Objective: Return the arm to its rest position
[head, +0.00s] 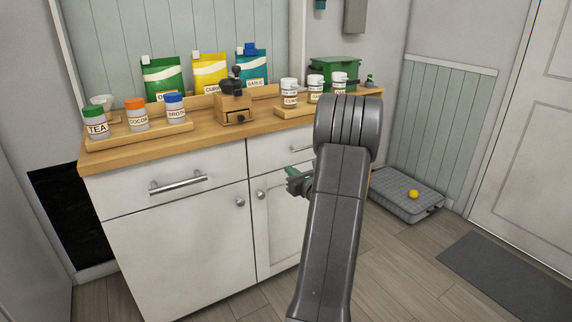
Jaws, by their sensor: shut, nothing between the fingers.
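My arm (335,215) rises from the bottom of the head view, in front of the white cabinet. Its thick dark grey elbow (347,128) stands before the right part of the countertop. My gripper (296,180) shows as a small green and dark part left of the arm, in front of the cabinet doors and below the counter edge. The arm hides much of the wrist. The fingers are small here; they are shut and I see nothing held in them.
The wooden countertop (150,153) holds labelled jars on trays, a grinder (234,108), several pouches and a green box (334,71). A dark mat (510,270) lies near the door.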

